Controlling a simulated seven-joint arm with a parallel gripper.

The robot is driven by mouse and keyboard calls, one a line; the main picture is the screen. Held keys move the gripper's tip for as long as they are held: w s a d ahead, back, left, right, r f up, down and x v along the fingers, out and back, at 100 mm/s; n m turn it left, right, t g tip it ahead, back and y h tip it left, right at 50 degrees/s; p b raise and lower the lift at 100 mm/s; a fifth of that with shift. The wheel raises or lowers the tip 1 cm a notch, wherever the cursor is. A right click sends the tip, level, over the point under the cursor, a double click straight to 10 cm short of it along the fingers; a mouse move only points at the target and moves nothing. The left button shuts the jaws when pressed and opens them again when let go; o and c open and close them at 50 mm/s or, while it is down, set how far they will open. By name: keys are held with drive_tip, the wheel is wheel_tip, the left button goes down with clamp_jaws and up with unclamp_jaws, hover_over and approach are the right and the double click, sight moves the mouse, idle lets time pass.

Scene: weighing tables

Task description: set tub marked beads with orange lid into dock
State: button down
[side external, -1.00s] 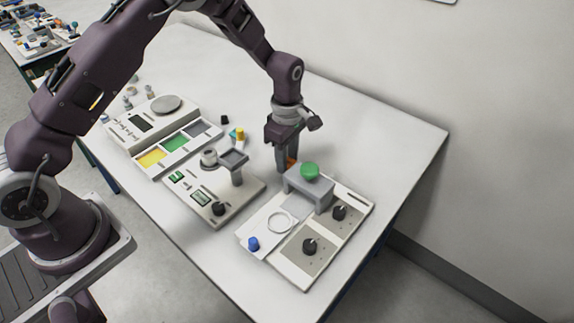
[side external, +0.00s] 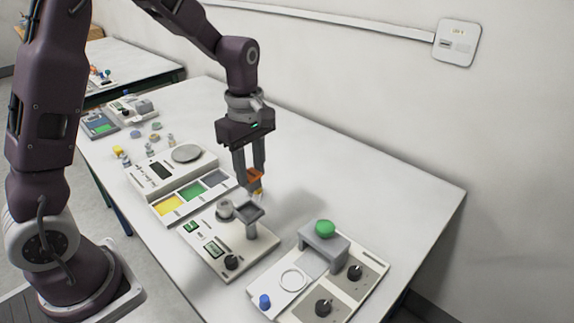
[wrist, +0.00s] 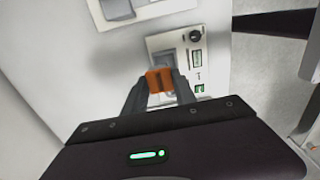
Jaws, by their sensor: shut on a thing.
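My gripper (side external: 252,172) is shut on the tub with the orange lid (side external: 254,179), held in the air just above the middle instrument. In the wrist view the orange lid (wrist: 160,80) sits between the two fingertips (wrist: 161,88). The tub's body is mostly hidden and no marking can be read. Below it, a dark grey square tray (side external: 249,213) stands on a post on the middle instrument (side external: 216,256); I cannot tell for certain whether this is the dock. The tub looks apart from it.
A panel with a green button (side external: 325,229), black knobs (side external: 355,272) and a blue knob (side external: 265,301) lies at the right. A scale (side external: 187,153) and a yellow, green and grey colored strip (side external: 192,196) lie at the left. The table's back right is clear.

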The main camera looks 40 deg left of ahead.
sight(246, 189)
drive_tip(key=shift+s+a+f, duration=0.1)
drive_tip(key=shift+s+a, duration=0.2)
drive_tip(key=shift+s, duration=0.3)
drive_tip(key=shift+f, duration=2.7)
drive_tip(key=shift+f, duration=0.75)
drive_tip(key=c, duration=0.9)
unclamp_jaws()
drive_tip(key=shift+r, duration=0.1)
